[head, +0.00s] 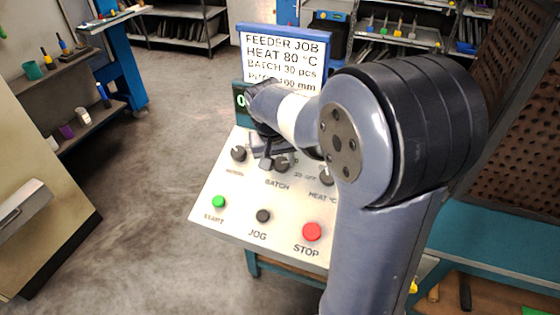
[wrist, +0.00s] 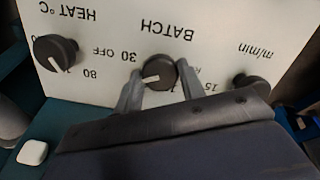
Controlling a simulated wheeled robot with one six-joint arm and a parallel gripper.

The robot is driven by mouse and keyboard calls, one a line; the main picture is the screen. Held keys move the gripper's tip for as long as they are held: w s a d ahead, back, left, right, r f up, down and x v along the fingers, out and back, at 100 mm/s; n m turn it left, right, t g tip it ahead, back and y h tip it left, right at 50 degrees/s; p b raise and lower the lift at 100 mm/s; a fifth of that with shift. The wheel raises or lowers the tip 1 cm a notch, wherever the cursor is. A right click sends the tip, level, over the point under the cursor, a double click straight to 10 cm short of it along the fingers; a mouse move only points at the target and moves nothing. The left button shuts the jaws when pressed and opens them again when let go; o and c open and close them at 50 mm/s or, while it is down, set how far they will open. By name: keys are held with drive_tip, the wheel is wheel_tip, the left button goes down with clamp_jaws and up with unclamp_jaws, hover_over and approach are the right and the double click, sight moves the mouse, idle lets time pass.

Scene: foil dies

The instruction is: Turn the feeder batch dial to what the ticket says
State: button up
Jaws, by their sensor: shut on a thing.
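The ticket (head: 283,60) reads FEEDER JOB, HEAT 80 °C, BATCH 30 pcs; its last line is partly hidden by my arm. The black batch dial (head: 281,166) is in the middle of the panel's dial row. In the wrist view, which shows the panel upside down, my gripper (wrist: 158,84) is shut on the batch dial (wrist: 160,68), one finger on each side. Its white pointer aims left and slightly down in that view, below the printed 30. The exact setting is hard to tell. In the head view, my gripper (head: 266,158) is partly hidden by my arm.
The heat dial (wrist: 56,52) and the m/min dial (wrist: 250,88) flank the batch dial closely. Green START (head: 218,202), black JOG (head: 263,215) and red STOP (head: 312,231) buttons lie below on the panel. A green-digit display (head: 240,100) is partly covered by my arm.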

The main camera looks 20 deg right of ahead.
drive_tip(key=m+b, duration=0.1)
drive_tip(key=m, duration=0.4)
drive_tip(key=shift+m, duration=0.4)
idle(0.3)
drive_tip(key=o, duration=1)
drive_tip(key=v, duration=1)
drive_tip(key=shift+s+r+p, duration=0.15)
drive_tip(key=shift+r+p, duration=0.2)
drive_tip(key=shift+r, duration=0.05)
drive_tip(key=shift+d, duration=0.1)
